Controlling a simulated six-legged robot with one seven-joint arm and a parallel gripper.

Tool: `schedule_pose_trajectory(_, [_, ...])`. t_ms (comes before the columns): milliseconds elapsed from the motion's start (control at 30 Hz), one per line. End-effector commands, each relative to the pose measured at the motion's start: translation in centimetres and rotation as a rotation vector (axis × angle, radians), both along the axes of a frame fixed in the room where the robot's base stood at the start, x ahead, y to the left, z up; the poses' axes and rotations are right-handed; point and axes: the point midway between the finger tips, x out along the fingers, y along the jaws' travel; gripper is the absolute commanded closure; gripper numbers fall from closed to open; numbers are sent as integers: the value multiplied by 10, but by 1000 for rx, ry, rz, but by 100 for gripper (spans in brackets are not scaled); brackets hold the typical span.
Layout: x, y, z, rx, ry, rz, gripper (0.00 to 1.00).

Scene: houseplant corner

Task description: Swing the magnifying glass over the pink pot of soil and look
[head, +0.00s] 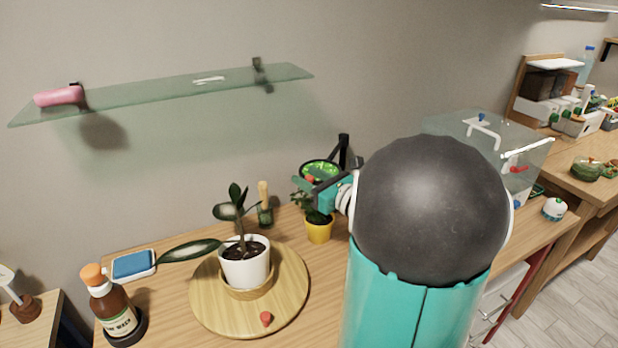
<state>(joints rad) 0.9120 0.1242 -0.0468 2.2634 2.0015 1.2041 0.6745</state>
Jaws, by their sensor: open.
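The magnifying glass (320,171) is a round, dark-rimmed lens beside a black upright post at the back of the wooden table. Bright green shows in the lens, above a small plant in a yellow pot (318,230). My gripper (312,186) is open, just below the lens and in front of the yellow pot's plant. I cannot tell whether it touches the lens rim. I see no pink pot of soil; my large arm covers much of the table's right part.
A white pot (245,264) with a leafy plant stands on a round wooden turntable (207,302), with a red knob near its front. A glass shelf (150,94) hangs above; a clear box (533,152) stands right.

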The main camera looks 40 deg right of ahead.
Motion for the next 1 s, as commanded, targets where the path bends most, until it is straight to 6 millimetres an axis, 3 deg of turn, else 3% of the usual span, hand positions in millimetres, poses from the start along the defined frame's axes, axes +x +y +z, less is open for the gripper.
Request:
schedule_pose_trajectory(300, [4,1,0,0,1,0,59])
schedule_pose_trajectory(533, [4,0,0,0,1,0,100])
schedule_pose_trajectory(1000, [3,0,0,-1,1,23,100])
